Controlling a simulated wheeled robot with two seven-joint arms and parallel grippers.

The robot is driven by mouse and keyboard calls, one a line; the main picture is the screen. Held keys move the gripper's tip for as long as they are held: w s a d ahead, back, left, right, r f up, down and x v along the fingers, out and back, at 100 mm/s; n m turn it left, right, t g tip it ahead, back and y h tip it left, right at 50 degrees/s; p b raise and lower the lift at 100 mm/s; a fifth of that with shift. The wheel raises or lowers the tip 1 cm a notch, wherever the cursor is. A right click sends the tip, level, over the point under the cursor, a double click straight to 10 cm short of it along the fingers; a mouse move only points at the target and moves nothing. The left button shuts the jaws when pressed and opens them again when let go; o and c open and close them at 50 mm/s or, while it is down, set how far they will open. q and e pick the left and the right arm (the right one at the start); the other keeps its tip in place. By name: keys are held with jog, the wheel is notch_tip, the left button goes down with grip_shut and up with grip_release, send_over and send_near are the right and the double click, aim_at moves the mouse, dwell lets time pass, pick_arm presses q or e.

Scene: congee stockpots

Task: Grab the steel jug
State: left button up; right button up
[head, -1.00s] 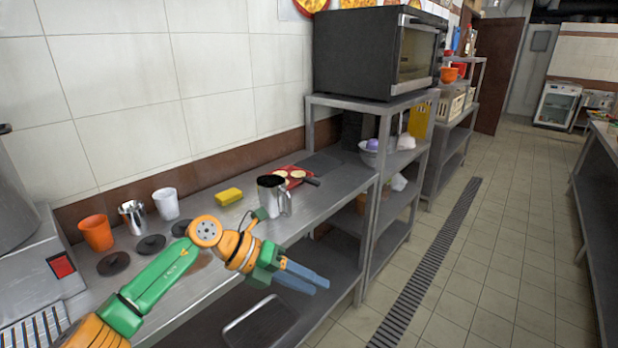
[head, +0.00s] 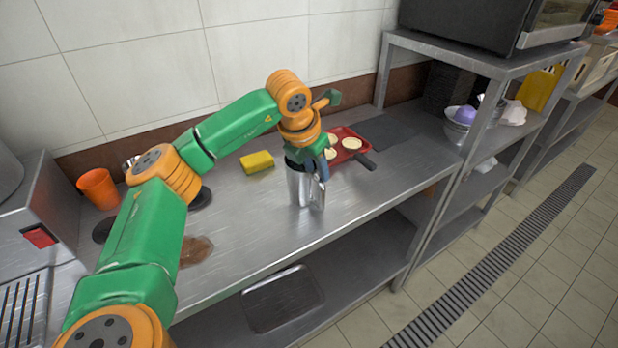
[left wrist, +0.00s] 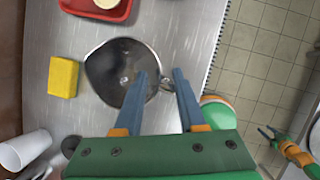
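The steel jug (head: 300,188) stands upright on the steel counter, partly hidden in the head view by my left gripper (head: 322,172). In the left wrist view I look down into the jug's round mouth (left wrist: 115,75). The handle (left wrist: 167,84) is at its right side. My left gripper (left wrist: 162,88) points down, its two blue fingers apart. The left finger overlaps the jug's rim and the handle shows between the fingertips; I cannot tell whether they touch. My right gripper (left wrist: 268,132) shows small at the lower right of the left wrist view, its fingers apart and empty.
A yellow sponge (head: 257,162) lies left of the jug. A red tray (head: 347,140) with pale round pieces and a dark handle lies behind it, to the right. An orange cup (head: 98,188) stands farther left. A shelf post (head: 483,115) rises at the right.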

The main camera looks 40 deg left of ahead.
pick_arm(q)
jog(key=x, duration=0.2)
jog(key=shift+w+a+f, duration=0.1)
jog(key=shift+w+f, duration=0.1)
jog(key=shift+w, duration=0.2)
jog(key=shift+s+r, duration=0.15)
jog(key=shift+s, duration=0.05)
grip_shut()
dwell(0.8)
